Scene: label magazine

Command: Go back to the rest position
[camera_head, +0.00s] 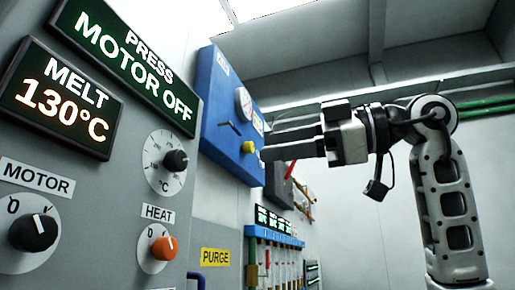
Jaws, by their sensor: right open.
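My right gripper (268,145) is raised in the middle of the head view, its two dark fingers pointing left and held apart. No object shows between them. Its fingertips are close to the right side of a blue box (222,85) on the wall panel, near a yellow button (248,147). I cannot tell whether they touch the box. My right arm comes up from the lower right and bends over to the gripper. My left gripper is not in view.
A grey panel on the left carries a lit MELT 130°C display (62,100), a MOTOR OFF sign (125,60), a black motor knob (34,232) and an orange heat knob (163,248). A blue rack (275,236) stands below the gripper. Green pipes (488,107) run behind my arm.

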